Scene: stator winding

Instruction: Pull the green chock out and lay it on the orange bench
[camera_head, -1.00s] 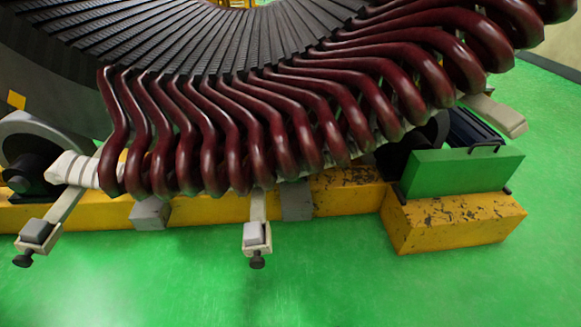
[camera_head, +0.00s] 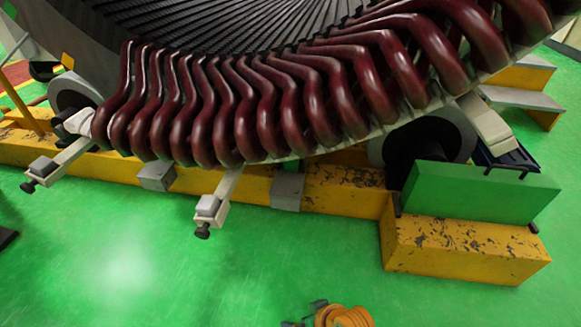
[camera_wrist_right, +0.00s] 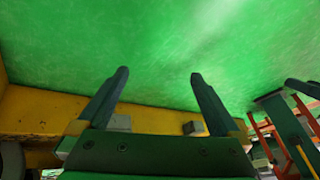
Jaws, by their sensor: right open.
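The green chock (camera_head: 480,192) is a block with a dark handle on its top edge. In the head view it sits at the right on the end of the worn yellow base (camera_head: 465,245), beside a dark roller. My right gripper (camera_head: 305,313) shows only partly at the bottom edge of the head view, well apart from the chock. In the right wrist view its two fingers (camera_wrist_right: 159,77) are spread over green floor with nothing between them. An orange-legged frame (camera_wrist_right: 270,140) stands at the right of that view; I cannot tell whether it is the orange bench. My left gripper is out of view.
The stator's dark red coils (camera_head: 270,115) hang above the yellow base. A pale clamp arm (camera_head: 487,122) sticks out above the chock. Another clamp arm (camera_head: 212,205) juts forward over the floor. Yellow steps (camera_head: 520,75) stand at the back right.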

